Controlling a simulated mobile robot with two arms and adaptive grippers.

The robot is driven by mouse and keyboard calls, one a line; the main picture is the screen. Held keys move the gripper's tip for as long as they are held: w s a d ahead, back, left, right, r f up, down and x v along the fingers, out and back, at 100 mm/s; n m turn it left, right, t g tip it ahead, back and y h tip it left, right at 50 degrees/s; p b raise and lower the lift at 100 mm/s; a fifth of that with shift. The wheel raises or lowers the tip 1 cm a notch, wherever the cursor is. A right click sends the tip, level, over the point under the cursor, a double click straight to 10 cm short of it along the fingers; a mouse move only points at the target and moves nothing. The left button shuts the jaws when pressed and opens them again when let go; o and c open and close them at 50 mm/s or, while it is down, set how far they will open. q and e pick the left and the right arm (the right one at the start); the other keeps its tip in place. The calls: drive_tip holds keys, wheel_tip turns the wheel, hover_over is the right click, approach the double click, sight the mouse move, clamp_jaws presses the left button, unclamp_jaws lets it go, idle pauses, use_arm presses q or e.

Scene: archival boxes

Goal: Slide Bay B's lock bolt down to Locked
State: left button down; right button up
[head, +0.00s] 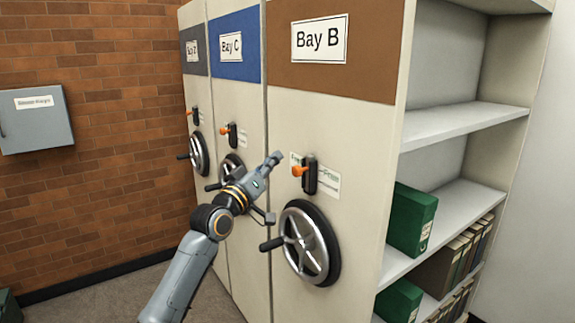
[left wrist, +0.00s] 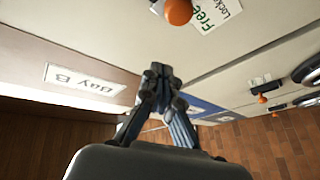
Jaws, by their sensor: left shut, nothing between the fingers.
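Bay B's lock bolt shows an orange knob (head: 299,171) on a dark upright housing (head: 310,178), above the bay's handwheel, in the head view. In the left wrist view the orange knob (left wrist: 178,11) is at the top edge, beside the green word "Free" on the white label (left wrist: 213,12), with "Locked" partly cut off. My left gripper (head: 273,158) is shut and empty, just left of and slightly above the knob, apart from it. Its closed fingers (left wrist: 160,73) show in the left wrist view. My right gripper is in neither view.
Bay B's handwheel (head: 306,242) with its protruding handle sits below the bolt. Bay C (head: 237,60) and another bay stand to the left with similar bolts and wheels. Open shelves (head: 455,125) with green boxes are at right. A grey wall box (head: 36,120) hangs on the brick wall.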

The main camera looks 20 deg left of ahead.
use_arm(q)
drive_tip(key=w+d+f+p, duration=0.1)
drive_tip(key=w+d+f, duration=0.1)
drive_tip(key=w, duration=0.1)
drive_tip(key=shift+d+f, duration=0.15)
drive_tip(key=shift+d, duration=0.25)
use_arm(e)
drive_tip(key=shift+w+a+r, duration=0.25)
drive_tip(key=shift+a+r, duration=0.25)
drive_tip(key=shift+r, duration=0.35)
use_arm(q)
drive_tip(key=shift+f, duration=0.15)
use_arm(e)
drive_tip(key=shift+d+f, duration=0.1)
use_arm(q)
wheel_tip(320, 180, down, 4)
drive_tip(key=shift+r+b, duration=0.1)
drive_tip(key=shift+b, duration=1.15)
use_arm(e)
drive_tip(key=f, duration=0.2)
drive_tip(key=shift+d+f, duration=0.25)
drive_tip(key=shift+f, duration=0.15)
